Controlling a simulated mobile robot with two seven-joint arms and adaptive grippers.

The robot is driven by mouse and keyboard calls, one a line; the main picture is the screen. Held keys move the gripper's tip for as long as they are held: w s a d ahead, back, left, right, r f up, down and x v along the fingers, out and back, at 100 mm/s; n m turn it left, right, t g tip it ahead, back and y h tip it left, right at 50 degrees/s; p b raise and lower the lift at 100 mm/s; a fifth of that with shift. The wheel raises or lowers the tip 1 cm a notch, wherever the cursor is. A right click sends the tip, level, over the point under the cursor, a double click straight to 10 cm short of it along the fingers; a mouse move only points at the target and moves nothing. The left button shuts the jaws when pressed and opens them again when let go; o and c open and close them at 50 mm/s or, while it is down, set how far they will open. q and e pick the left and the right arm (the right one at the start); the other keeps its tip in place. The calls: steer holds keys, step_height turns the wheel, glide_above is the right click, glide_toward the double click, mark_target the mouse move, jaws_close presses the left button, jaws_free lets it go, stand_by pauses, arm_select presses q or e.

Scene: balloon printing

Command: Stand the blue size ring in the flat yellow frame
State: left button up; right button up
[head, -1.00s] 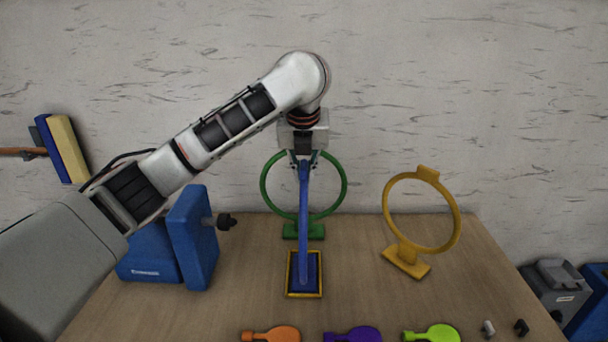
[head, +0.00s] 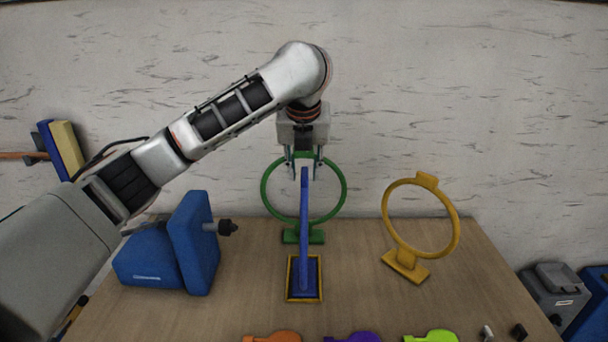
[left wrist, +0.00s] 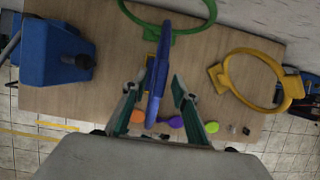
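The blue size ring (head: 304,222) stands upright and edge-on in the head view, its blue base inside the flat yellow frame (head: 289,291) on the table. My left gripper (head: 304,172) is just above the top of the ring, pointing down, with its fingers spread to either side and apart from it. In the left wrist view the ring (left wrist: 158,75) shows between the two open fingers (left wrist: 156,95). The frame is mostly hidden behind the ring in that view. My right gripper does not show.
A green ring (head: 341,196) stands behind the blue one, and a yellow ring (head: 458,222) stands to the right. A blue machine (head: 200,245) with a dark nozzle is at the left. Orange, purple and lime balloons (head: 431,336) lie along the front edge.

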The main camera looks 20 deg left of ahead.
arm_select(q)
steer(key=a+p+v, duration=0.1)
steer(key=v, duration=0.7)
steer(key=shift+s+d+r+p, duration=0.15)
steer(key=shift+d+r+p, duration=0.2)
steer(key=shift+d, duration=0.2)
